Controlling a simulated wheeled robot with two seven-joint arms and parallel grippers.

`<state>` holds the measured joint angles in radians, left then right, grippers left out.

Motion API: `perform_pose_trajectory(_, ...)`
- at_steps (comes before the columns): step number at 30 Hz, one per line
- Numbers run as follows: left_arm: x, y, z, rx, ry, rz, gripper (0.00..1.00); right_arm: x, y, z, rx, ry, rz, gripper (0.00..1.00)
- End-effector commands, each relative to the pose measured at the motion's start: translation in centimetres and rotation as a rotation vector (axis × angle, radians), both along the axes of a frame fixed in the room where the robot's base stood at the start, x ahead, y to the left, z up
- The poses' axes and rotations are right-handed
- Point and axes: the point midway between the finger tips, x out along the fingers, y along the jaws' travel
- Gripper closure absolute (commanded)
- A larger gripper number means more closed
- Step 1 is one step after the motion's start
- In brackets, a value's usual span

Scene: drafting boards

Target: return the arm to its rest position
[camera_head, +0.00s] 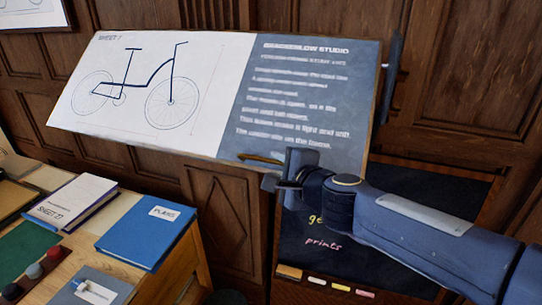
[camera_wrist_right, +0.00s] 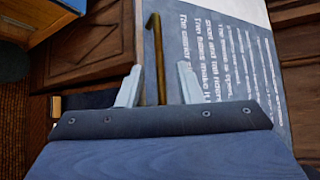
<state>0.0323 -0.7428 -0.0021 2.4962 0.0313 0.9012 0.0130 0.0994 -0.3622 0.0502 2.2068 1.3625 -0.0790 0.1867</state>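My right arm comes in from the right in the head view, with its gripper (camera_head: 277,172) at the lower edge of the tilted drafting board (camera_head: 215,95). In the right wrist view the two pale fingers of this gripper (camera_wrist_right: 158,80) stand apart. A thin brass bar (camera_wrist_right: 154,40) shows between them, with a gap on each side, so the gripper is not closed on it. The bar also shows in the head view (camera_head: 260,159), just above the gripper. My left gripper is in neither view.
A wooden table at lower left holds a blue PLANS binder (camera_head: 150,238), a white-covered book (camera_head: 75,200) and coloured knobs (camera_head: 34,271). A dark chalkboard (camera_head: 315,255) with chalks on its ledge stands below my right arm. Wood panelling (camera_head: 465,70) is behind the board.

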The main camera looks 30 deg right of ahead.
Motion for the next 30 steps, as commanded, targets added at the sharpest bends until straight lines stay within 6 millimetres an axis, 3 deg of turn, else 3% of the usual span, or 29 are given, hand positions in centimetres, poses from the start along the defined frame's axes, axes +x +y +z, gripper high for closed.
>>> perform_pose_trajectory(20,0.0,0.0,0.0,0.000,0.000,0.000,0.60,-0.7,0.8,0.0,-0.041,-0.009,0.047,0.68)
perform_pose_trajectory(23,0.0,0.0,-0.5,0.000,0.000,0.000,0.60,-2.0,3.1,-0.5,-0.169,-0.028,0.190,0.68)
perform_pose_trajectory(26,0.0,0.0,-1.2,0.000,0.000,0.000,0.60,-4.9,6.6,-2.4,-0.383,-0.027,0.428,0.68)
perform_pose_trajectory(30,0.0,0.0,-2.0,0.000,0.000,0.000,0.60,-10.7,10.2,-8.0,-0.709,0.055,0.785,0.68)
